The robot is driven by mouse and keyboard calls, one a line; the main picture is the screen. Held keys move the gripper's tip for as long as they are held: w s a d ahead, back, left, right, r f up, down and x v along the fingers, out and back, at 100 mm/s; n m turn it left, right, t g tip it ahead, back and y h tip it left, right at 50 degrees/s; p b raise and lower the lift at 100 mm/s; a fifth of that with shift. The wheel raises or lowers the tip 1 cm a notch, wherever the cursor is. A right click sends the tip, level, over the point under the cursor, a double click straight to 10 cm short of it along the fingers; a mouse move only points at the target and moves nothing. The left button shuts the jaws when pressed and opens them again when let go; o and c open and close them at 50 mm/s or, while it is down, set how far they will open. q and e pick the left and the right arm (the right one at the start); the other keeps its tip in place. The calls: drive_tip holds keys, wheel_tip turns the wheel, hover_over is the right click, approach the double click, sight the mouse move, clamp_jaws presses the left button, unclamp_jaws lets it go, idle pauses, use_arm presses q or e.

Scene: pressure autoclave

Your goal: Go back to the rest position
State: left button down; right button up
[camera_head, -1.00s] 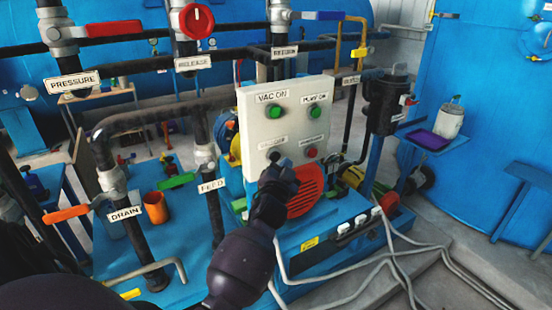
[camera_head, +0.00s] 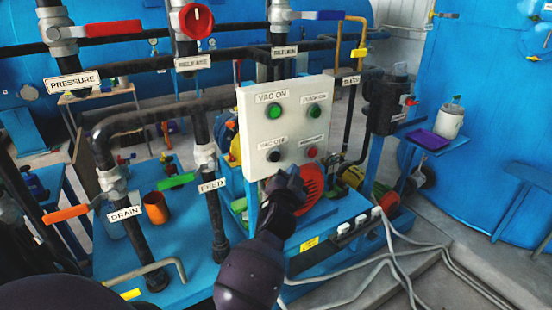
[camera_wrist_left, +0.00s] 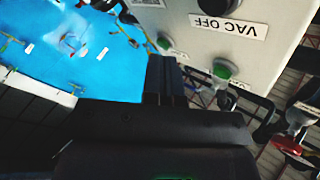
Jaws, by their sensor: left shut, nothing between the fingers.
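My left gripper (camera_head: 288,184) is shut and empty, just below the white control panel (camera_head: 288,130). Its dark fingers also show in the left wrist view (camera_wrist_left: 165,78), close to the panel's edge. The black VAC OFF button (camera_head: 274,156) is uncovered and apart from the fingers. The green VAC ON button (camera_head: 275,111) sits above it, with another green button (camera_head: 314,111) and a red button (camera_head: 312,152) to the right. The gripper and forearm hide part of the red round grille (camera_head: 311,187) behind them. My right gripper is not in view.
Black pipes with labelled valves stand left of the panel: an orange DRAIN handle (camera_head: 65,214) and a green FEED handle (camera_head: 177,181). An orange cup (camera_head: 155,208) stands on the blue base. Grey hoses (camera_head: 390,260) run along the floor at right.

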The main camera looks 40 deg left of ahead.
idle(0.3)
use_arm(q)
drive_tip(key=s+d+f+n+g+h, duration=0.2)
drive_tip(key=s+d+f+h, duration=0.45)
drive_tip(key=s+f, duration=0.45)
drive_tip(key=s+d+f+g, duration=0.2)
drive_tip(key=s+f+g, duration=0.2)
drive_tip(key=s+f, duration=0.9)
drive_tip(key=s, duration=0.4)
drive_tip(key=shift+s+f+g+h, duration=0.2)
drive_tip(key=shift+f+g+h, duration=0.1)
drive_tip(key=shift+f+h, duration=0.1)
